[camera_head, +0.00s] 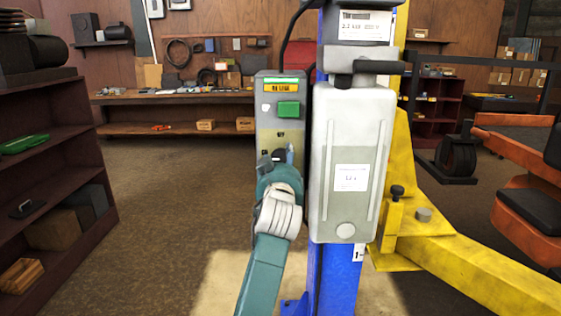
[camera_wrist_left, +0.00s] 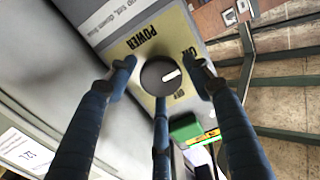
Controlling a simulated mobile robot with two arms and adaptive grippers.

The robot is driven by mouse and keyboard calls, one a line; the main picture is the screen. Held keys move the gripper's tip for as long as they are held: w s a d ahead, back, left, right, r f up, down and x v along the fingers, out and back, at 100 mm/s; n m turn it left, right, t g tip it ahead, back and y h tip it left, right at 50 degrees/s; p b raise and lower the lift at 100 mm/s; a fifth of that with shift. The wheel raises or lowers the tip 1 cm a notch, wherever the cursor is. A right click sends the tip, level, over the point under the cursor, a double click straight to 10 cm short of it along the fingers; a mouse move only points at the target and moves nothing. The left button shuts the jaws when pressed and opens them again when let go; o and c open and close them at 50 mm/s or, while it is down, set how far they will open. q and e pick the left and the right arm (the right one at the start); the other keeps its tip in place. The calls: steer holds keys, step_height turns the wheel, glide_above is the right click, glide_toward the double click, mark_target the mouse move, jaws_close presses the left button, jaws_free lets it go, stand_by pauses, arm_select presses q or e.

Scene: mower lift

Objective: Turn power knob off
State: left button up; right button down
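The power knob (camera_wrist_left: 158,75) is a round black dial with a white pointer mark, on a yellowish panel (camera_wrist_left: 150,45) labelled POWER, ON and OFF. The wrist view shows the panel upside down. The pointer aims to the right in that view, between the two labels. My left gripper (camera_wrist_left: 162,75) has its blue fingers spread around the knob, with visible gaps at the sides; I cannot tell whether the lower finger touches it. In the head view my left gripper (camera_head: 281,163) is at the lower part of the grey control box (camera_head: 265,125), partly hiding the knob (camera_head: 279,156). My right gripper is not in view.
A green button (camera_head: 288,109) sits above the knob on the box. A large grey-white unit (camera_head: 345,215) on a blue post (camera_head: 335,275) stands close on the right. Yellow lift arms (camera_head: 450,260) extend right. Brown shelves (camera_head: 60,190) stand left, with open floor between.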

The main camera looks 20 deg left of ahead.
arm_select(q)
steer(key=c, duration=0.7)
steer(key=shift+a+f, duration=0.1)
steer(key=shift+m+p, duration=0.3)
steer(key=shift+p, duration=0.05)
steer(key=shift+m+p, duration=0.95)
steer(key=shift+m, duration=0.05)
steer(key=shift+m+p, duration=0.8)
steer(key=m+p, duration=0.2)
steer(key=shift+a+m, duration=0.1)
steer(key=shift+m, duration=0.3)
steer(key=m+p, duration=0.3)
steer(key=m, duration=0.1)
steer(key=shift+r+m+p, duration=0.2)
steer(key=shift+m+p, duration=0.1)
steer(key=shift+p, duration=0.05)
steer(key=m+p, duration=0.2)
steer(key=m, duration=0.1)
steer(key=shift+p, duration=0.3)
steer(key=shift+a+m+p, duration=0.1)
steer(key=shift+m+p, duration=0.8)
steer(key=shift+m, duration=0.7)
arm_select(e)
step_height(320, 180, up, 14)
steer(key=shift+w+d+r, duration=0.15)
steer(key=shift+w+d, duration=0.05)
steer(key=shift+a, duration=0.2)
